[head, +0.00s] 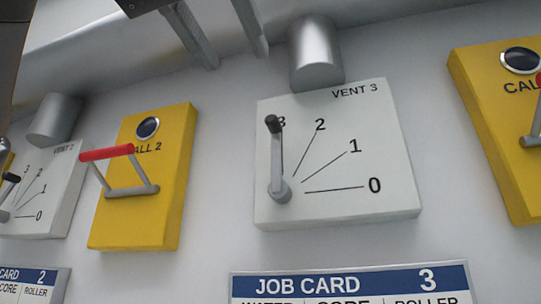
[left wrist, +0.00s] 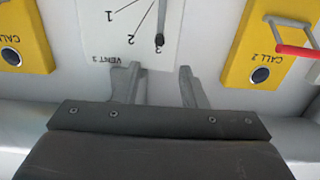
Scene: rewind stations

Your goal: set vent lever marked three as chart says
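The vent 3 panel (head: 340,200) is a white plate with marks 0, 1, 2 and 3. Its grey lever (head: 277,160) with a black knob stands nearly upright, at mark 3. My left gripper (head: 237,60) is open and empty above the panel's upper left, apart from the lever. In the left wrist view the gripper's two spread fingers (left wrist: 158,72) are close to the panel's labelled edge (left wrist: 100,45), and the lever (left wrist: 160,25) shows upside down beyond them. My right gripper is not in view. No chart shows in full.
Job card 3 (head: 350,284) is cut off below the panel; only its headings show. Yellow call 2 (head: 140,220) with a red-handled bar and vent 2 (head: 60,215) are at left. Another yellow call panel (head: 495,120) is at right. A metal cylinder (head: 315,50) stands above vent 3.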

